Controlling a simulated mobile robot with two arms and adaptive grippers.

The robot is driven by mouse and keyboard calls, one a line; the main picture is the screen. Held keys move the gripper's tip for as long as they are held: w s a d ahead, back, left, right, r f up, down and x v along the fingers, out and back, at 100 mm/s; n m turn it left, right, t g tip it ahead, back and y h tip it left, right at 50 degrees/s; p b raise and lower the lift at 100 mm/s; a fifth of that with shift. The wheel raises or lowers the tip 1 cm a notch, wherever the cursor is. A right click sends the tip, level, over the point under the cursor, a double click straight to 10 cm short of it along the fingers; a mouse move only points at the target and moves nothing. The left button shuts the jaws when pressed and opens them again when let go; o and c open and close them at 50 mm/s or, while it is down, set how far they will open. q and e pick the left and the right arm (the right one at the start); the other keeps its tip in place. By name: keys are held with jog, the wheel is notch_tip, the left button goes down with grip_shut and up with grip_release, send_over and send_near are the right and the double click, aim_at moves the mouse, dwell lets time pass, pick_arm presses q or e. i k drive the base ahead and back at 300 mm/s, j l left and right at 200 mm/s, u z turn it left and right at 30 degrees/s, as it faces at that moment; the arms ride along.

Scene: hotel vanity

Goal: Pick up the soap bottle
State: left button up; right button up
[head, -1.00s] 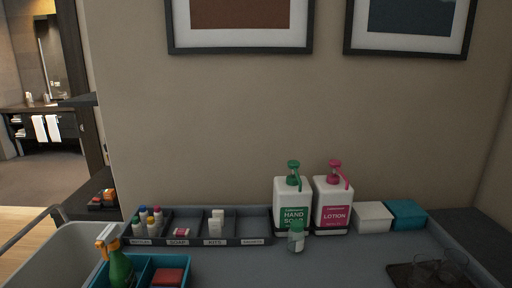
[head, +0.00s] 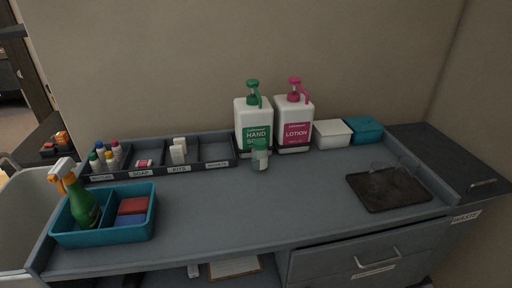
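The soap bottle (head: 253,128) is a white pump bottle with a green pump and a green "HAND SOAP" label. It stands upright at the back of the grey counter, against the wall. A white lotion bottle (head: 293,125) with a pink pump stands just to its right. A small clear bottle with a green top (head: 260,157) stands in front of the soap bottle and covers a little of its lower right. Neither of my grippers shows in the head view.
A divided tray (head: 215,150) with small bottles and boxes is left of the soap. A teal caddy (head: 110,236) with a green spray bottle (head: 83,206) stands front left. White (head: 331,134) and teal (head: 364,130) boxes and a dark tray (head: 389,188) are right. The counter's middle is clear.

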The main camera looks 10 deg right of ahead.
aim_at(260, 158)
jog(key=i+l+z, duration=0.15)
jog(key=l, duration=0.25)
jog(key=l+z, duration=0.15)
jog(key=l, duration=0.3)
jog(key=i+l+z, duration=0.1)
jog(key=l, duration=0.25)
